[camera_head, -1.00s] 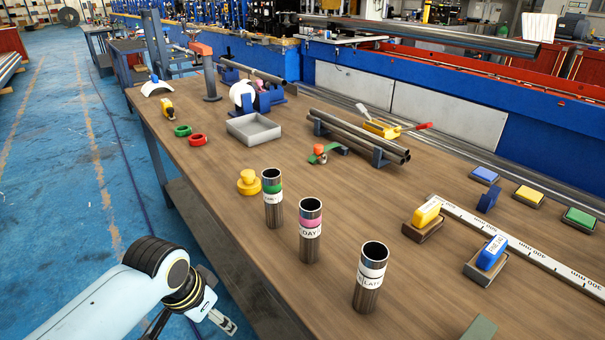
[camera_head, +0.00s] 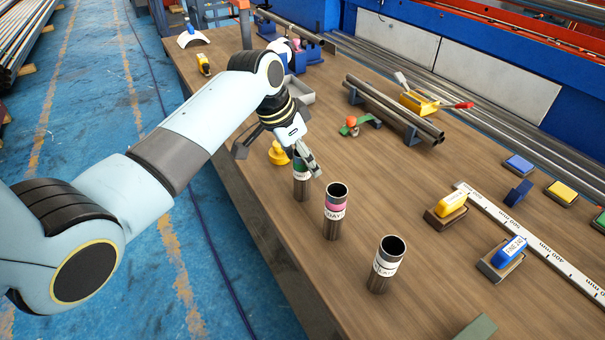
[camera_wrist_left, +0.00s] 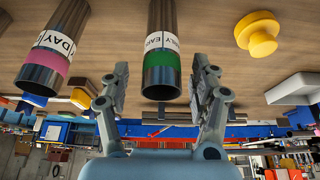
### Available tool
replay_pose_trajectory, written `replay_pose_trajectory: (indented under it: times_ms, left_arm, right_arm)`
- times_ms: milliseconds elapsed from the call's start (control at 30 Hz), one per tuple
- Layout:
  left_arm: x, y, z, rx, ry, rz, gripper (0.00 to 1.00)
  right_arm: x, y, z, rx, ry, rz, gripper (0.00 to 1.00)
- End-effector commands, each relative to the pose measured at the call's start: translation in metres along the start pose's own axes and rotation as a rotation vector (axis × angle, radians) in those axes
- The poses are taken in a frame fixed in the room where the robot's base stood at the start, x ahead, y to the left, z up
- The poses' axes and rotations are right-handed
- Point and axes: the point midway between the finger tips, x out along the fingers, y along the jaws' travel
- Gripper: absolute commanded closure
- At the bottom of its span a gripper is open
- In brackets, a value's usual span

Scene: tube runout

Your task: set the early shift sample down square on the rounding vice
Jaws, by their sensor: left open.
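The early shift sample is a steel tube (camera_head: 301,187) with a green band and a white label, upright on the bench. In the left wrist view the tube (camera_wrist_left: 161,75) lies between the two fingers of my left gripper (camera_wrist_left: 160,92), with a gap on each side. In the head view my left gripper (camera_head: 309,165) is open at the tube's upper part and hides some of it. A blue fixture (camera_head: 297,62) with a white round part stands farther back, partly behind my arm. I cannot tell whether it is the rounding vice. My right gripper is out of view.
The pink-banded DAY tube (camera_head: 335,212) stands close to the right, the white-labelled LATE tube (camera_head: 386,264) beyond it. A yellow knobbed piece (camera_head: 279,153) sits just left. Long pipes on a rack (camera_head: 393,108) lie behind.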

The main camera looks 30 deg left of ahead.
Motion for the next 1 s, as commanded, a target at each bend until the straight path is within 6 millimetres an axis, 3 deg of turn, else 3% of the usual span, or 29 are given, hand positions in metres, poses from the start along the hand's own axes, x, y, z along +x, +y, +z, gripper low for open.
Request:
replay_pose_trajectory:
  times_ms: [233,533,1000]
  left_arm:
    - [0.037,-0.001,0.003,-0.002,-0.002,0.001,0.38]
    - [0.042,-0.002,0.003,0.000,-0.001,-0.001,0.38]
    - [0.042,-0.001,0.003,-0.001,-0.002,0.000,0.99]
  right_arm:
    - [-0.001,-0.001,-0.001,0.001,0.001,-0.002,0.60]
    - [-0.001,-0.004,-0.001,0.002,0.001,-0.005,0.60]
    - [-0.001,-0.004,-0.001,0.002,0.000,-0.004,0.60]
